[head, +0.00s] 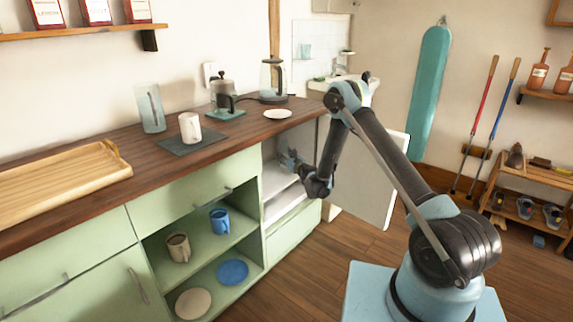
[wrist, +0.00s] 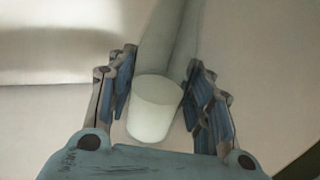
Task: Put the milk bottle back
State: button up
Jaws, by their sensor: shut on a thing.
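The milk bottle (wrist: 156,108) is pale white and lies between the two fingers of my gripper (wrist: 161,62) in the wrist view. Its round end faces the camera and its body runs away from it. My gripper is shut on it. In the head view my gripper (head: 291,162) is inside the open white-lined compartment (head: 279,183) under the counter's right end, above a pale shelf. The bottle cannot be made out there. The compartment's white door (head: 372,190) stands open to the right, partly behind my arm. Whether the bottle touches a surface is unclear.
The wooden counter (head: 95,148) above the compartment holds a white mug (head: 190,127), a French press (head: 222,93), a kettle (head: 272,80) and a white plate (head: 278,114). Open green shelves (head: 200,247) left of the compartment hold mugs and plates.

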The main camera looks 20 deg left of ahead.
jog(key=shift+f, duration=1.8)
jog(key=o, duration=1.4)
